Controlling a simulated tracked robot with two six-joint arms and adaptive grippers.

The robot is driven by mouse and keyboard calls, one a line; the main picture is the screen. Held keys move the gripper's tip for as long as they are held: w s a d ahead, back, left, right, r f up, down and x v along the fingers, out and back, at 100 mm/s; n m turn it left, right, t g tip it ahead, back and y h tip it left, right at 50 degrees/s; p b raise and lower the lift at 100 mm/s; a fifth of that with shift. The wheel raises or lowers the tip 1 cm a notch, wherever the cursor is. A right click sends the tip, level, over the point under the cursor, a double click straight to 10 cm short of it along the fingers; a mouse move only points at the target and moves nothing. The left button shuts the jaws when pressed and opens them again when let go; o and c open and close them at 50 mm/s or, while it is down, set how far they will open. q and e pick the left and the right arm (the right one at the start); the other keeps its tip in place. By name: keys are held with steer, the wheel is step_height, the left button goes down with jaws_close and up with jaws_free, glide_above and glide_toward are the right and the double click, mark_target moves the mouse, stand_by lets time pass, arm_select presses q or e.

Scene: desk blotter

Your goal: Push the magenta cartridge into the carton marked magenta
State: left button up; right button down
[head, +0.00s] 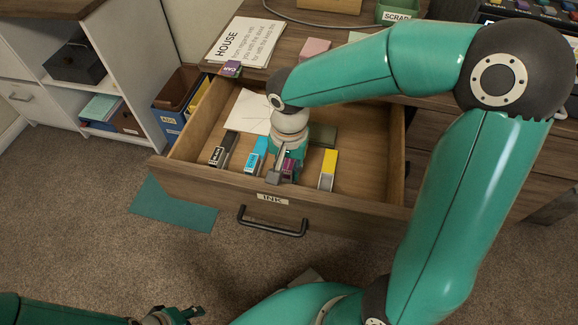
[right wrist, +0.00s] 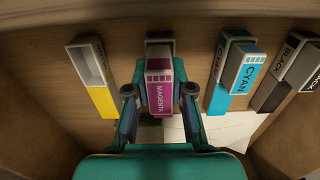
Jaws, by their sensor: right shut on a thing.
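The magenta cartridge (right wrist: 160,92), purple with a white MAGENTA label, is between the two fingers of my right gripper (right wrist: 160,95), which is shut on it. In the head view my right gripper (head: 287,170) reaches down into the open drawer, near its front wall, and mostly covers the cartridge. Just beyond the cartridge in the wrist view is the end of a carton (right wrist: 160,49) with a grey inside and purple edge; its marking is hidden, and I cannot tell how far the cartridge is in it. My left gripper (head: 180,316) is at the bottom left edge, partly cut off.
In the drawer (head: 225,185), a cyan carton (head: 257,156) and a black one (head: 222,151) stand left of my right gripper, and a yellow one (head: 328,170) right. White paper (head: 248,112) lies behind. A purple labelled box (head: 231,69) sits on the desk edge.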

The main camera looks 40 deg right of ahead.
mark_target(289, 164)
steer(key=shift+f, duration=0.3)
steer(key=shift+r, duration=0.1)
steer(key=shift+r, duration=0.3)
stand_by(0.6)
step_height(289, 164, up, 14)
steer(key=p, duration=1)
steer(key=w+a+f+n+b, duration=0.1)
steer(key=w+f+n+b, duration=0.1)
steer(key=w, duration=0.3)
steer(key=w+a+f+n+b, duration=0.2)
steer(key=w+f+b, duration=0.3)
steer(key=w, duration=0.1)
steer(key=w+a+f+n+b, duration=0.1)
steer(key=w+f+n+b, duration=0.1)
steer(key=w+f+b, duration=0.1)
steer(key=shift+w+a+f+n, duration=0.15)
steer(key=shift+w+f, duration=0.2)
steer(key=shift+w, duration=0.3)
steer(key=shift+w+a+f+n, duration=0.15)
steer(key=shift+w+f, duration=0.2)
steer(key=shift+w, duration=0.25)
steer(key=s+r+n+p, duration=0.1)
steer(key=s+r+p, duration=0.2)
steer(key=r+p, duration=0.6)
steer(key=s+r+n+p, duration=0.2)
steer(key=r+p, duration=0.7)
steer(key=p, duration=1.2)
steer(key=shift+s, duration=0.4)
